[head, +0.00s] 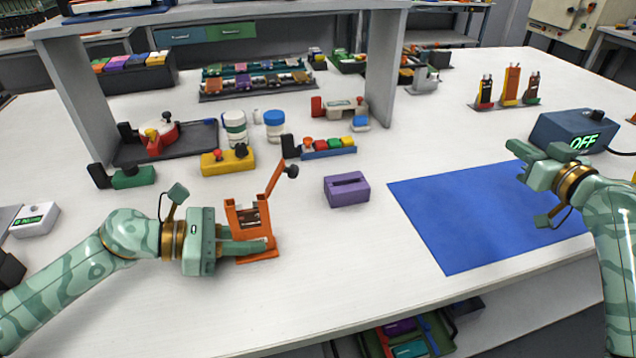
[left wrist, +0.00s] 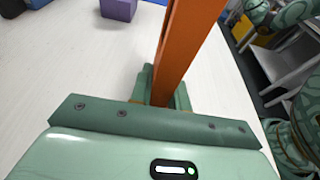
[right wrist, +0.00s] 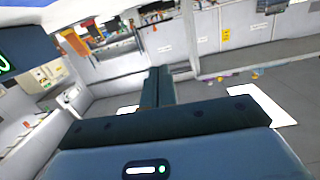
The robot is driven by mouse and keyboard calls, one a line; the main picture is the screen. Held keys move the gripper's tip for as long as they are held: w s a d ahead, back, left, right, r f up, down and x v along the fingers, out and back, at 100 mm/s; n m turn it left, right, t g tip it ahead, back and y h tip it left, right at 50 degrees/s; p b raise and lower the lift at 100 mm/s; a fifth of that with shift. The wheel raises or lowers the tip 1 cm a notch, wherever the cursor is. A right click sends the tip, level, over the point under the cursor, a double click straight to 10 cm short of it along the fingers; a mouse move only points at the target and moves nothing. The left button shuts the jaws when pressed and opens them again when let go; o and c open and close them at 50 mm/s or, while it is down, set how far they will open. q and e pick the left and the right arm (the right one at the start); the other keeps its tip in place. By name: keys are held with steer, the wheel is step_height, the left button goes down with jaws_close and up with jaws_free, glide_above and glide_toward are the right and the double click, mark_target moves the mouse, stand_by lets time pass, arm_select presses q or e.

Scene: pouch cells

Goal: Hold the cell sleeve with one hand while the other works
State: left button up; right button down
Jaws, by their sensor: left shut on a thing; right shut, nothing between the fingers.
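An orange upright stand (head: 247,215) with a raised lever and dark knob stands on the white table at centre left. My left gripper (head: 262,243) is shut on the lower part of this orange stand. In the left wrist view the orange post (left wrist: 182,45) rises between the fingers. A purple block (head: 346,189) with a slot in its top lies apart to the right. I cannot tell which piece is the cell sleeve. My right gripper (head: 517,153) is shut and empty, raised near the blue mat's right side. In the right wrist view its fingers (right wrist: 158,80) are together.
A blue mat (head: 465,215) lies bare at the right. A dark blue box (head: 568,130) reading OFF stands behind my right gripper. A yellow block (head: 227,161), white jars and a rack of coloured pieces (head: 328,147) stand behind the stand. The table's front middle is clear.

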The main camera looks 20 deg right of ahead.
steer(key=s+a+f+m+y, duration=0.1)
steer(key=a+f+m+y, duration=0.25)
steer(key=a+y, duration=0.95)
steer(key=s+a+r+m+y, duration=0.1)
steer(key=s+a+m, duration=0.35)
steer(key=a, duration=0.65)
steer(key=s+a+r+m+y, duration=0.1)
steer(key=s+a+m, duration=0.3)
steer(key=a, duration=0.6)
steer(key=w+a+r+m, duration=0.1)
steer(key=w+a+r, duration=0.1)
steer(key=w+a, duration=0.4)
steer(key=shift+w+a+r, duration=0.2)
steer(key=shift+w+r, duration=0.15)
steer(key=shift+w, duration=0.6)
